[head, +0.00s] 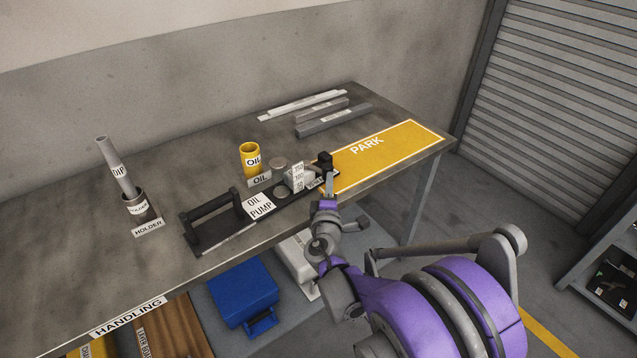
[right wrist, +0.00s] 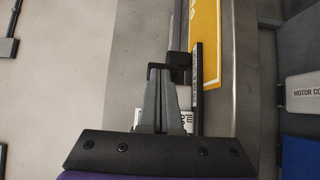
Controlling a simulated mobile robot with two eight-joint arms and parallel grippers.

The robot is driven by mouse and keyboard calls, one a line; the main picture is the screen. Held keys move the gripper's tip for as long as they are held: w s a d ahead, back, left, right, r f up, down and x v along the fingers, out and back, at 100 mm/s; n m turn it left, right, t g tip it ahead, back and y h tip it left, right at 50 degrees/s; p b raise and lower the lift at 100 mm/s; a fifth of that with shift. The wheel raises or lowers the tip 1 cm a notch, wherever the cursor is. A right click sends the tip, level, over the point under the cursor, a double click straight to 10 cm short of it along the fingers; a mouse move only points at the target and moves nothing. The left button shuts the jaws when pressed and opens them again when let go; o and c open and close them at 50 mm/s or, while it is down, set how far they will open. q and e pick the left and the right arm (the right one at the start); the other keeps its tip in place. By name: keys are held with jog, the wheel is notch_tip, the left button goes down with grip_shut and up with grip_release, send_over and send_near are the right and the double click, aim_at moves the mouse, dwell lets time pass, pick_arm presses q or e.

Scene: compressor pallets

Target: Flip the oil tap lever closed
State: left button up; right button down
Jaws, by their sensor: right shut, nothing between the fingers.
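The oil pump (head: 222,236) is a long black unit with a raised bar handle, lying along the table's front edge. At its right end stands a small black block (head: 325,160), beside a narrow label too small to read. In the right wrist view the black block (right wrist: 178,62) has a dark arm reaching left across my fingertips; I cannot tell whether this is the tap lever or its position. My right gripper (head: 330,178) is shut and empty, its tips at or just before the block. It also shows in the wrist view (right wrist: 160,75); contact is unclear. My left gripper is out of view.
A yellow oil can (head: 250,160) stands behind the pump, a numbered white gauge card (head: 298,178) beside it. The yellow PARK area (head: 395,152) is bare. A dip tube (head: 117,168) stands in its holder at left. Grey bars (head: 335,122) lie behind. A blue case (head: 243,293) sits below.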

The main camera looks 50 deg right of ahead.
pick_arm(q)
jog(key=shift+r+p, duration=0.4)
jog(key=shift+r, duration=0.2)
pick_arm(e)
jog(key=shift+d, duration=1.55)
